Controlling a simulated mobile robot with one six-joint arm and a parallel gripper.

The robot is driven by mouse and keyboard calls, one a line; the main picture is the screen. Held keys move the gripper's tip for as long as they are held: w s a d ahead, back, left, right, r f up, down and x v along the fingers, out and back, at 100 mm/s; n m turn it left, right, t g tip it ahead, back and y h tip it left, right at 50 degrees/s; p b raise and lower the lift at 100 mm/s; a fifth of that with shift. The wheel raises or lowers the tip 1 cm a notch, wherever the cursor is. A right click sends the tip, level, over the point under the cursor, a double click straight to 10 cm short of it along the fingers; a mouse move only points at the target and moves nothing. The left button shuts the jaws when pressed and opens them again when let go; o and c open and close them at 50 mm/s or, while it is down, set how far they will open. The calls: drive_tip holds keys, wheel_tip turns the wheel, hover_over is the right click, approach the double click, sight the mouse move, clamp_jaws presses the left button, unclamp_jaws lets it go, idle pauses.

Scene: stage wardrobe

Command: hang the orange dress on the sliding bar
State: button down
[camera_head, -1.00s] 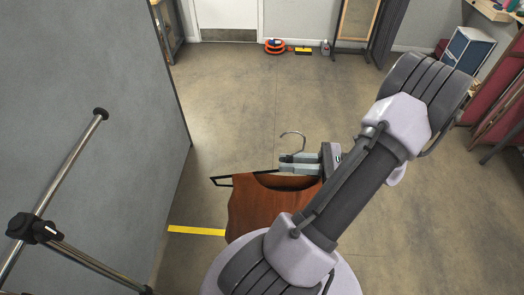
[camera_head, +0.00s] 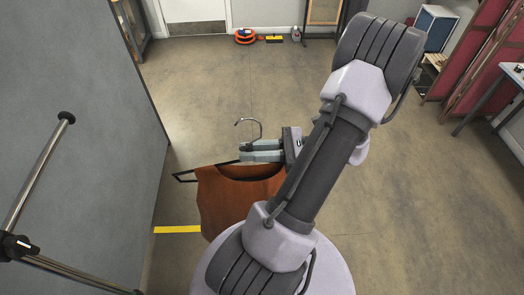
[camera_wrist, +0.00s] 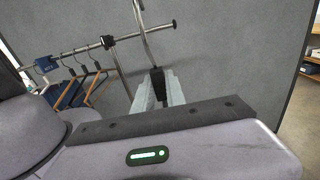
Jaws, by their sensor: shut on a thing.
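The orange dress (camera_head: 222,203) hangs from a black hanger (camera_head: 184,177) with a metal hook (camera_head: 249,124). My gripper (camera_head: 262,151) is shut on the hanger just below its hook, and my arm hides the dress's right part. In the wrist view the hook (camera_wrist: 143,32) rises from between the jaws (camera_wrist: 158,92). The sliding bar (camera_head: 38,170) is a chrome rail at the left of the head view, apart from the hanger. The wrist view shows a chrome rail (camera_wrist: 146,31) beyond the hook, with a black end cap and a black clamp.
A grey partition (camera_head: 90,90) stands behind the rail. A red folded item (camera_head: 470,55) and a table (camera_head: 512,75) stand at the right. The middle floor is clear.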

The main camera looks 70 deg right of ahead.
drive_tip(key=shift+b+x, duration=1.2)
drive_tip(key=shift+x, duration=7.8)
drive_tip(key=p+x, duration=0.3)
drive_tip(key=x, duration=1.7)
drive_tip(key=shift+p, duration=0.35)
drive_tip(key=shift+w, duration=0.1)
drive_tip(key=x, duration=0.7)
drive_tip(key=shift+w, duration=0.2)
